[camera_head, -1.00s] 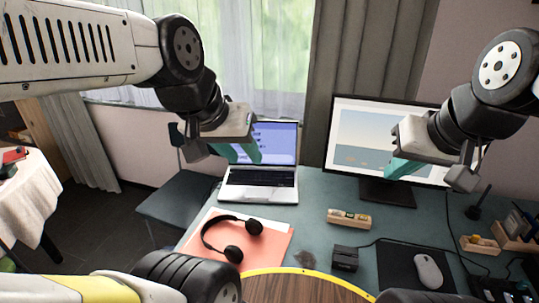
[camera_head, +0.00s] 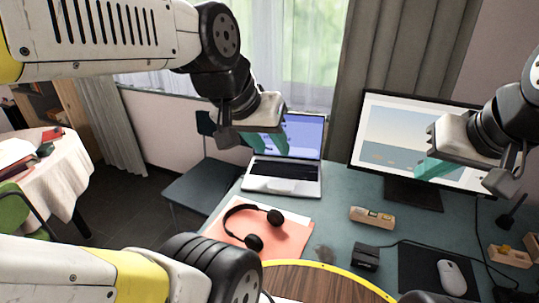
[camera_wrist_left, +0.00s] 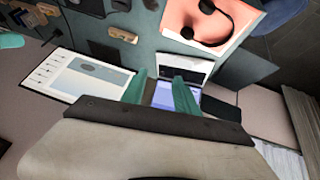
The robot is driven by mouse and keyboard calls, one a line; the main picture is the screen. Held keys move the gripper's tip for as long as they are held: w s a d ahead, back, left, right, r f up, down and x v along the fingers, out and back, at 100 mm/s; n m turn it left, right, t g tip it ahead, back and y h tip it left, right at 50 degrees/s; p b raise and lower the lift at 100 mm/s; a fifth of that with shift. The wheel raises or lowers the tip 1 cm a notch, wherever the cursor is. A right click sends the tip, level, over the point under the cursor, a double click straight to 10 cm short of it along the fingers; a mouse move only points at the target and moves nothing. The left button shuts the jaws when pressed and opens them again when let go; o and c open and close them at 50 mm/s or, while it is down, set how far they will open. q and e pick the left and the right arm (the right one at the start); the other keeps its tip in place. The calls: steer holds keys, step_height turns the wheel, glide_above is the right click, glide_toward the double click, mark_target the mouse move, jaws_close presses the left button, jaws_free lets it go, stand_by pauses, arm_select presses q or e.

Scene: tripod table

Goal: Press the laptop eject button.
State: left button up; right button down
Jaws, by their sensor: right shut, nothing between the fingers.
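The silver laptop (camera_head: 283,185) stands open on the desk with a blue screen lit, and its screen also shows in the left wrist view (camera_wrist_left: 163,97). Its keys are too small to tell an eject button. My left gripper (camera_head: 268,143), with teal fingers, hangs in front of the laptop's screen in the head view and covers its left part. In the left wrist view its fingers (camera_wrist_left: 160,92) are apart with nothing held between them. My right gripper (camera_head: 432,167) is shut and empty, in front of the monitor's right part.
A monitor (camera_head: 400,140) stands right of the laptop. Headphones (camera_head: 252,222) lie on a pink folder (camera_head: 285,240) in front of it. A small wooden block (camera_head: 371,216), a dark box (camera_head: 366,256) and a mouse (camera_head: 452,277) lie to the right. A chair (camera_head: 200,187) stands left.

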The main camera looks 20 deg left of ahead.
arm_select(q)
jaws_close()
stand_by(1.5)
